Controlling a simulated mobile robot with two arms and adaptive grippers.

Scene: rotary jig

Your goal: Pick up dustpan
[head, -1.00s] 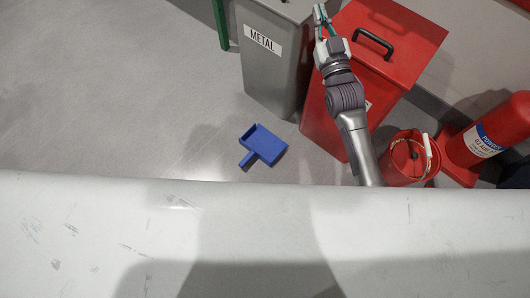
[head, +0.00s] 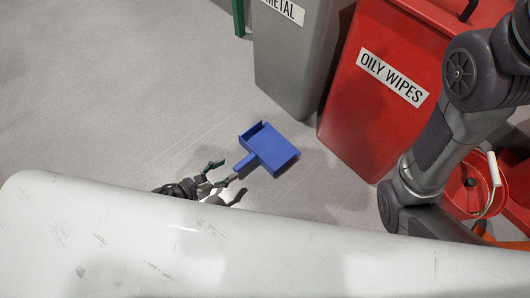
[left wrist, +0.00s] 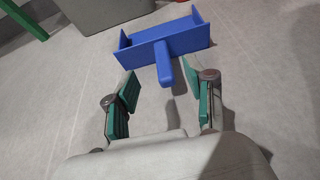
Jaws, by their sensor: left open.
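The blue dustpan (head: 272,148) lies on the grey floor in front of the bins, its handle pointing to the lower left in the head view. My left gripper (head: 225,174) is open just beyond the white surface's edge, with its fingertips close to the dustpan's handle. In the left wrist view the dustpan (left wrist: 165,42) is straight ahead, and its handle points back toward the gap between the open green-padded fingers (left wrist: 161,95). I cannot tell whether the handle tip is between the fingertips. My right arm crosses the right side of the head view; its gripper is out of frame.
A grey metal bin (head: 297,65) and a red oily wipes bin (head: 375,100) stand behind the dustpan. A red bucket (head: 467,190) stands at the right. The white surface (head: 200,240) fills the front. The floor (head: 130,95) at the left is clear.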

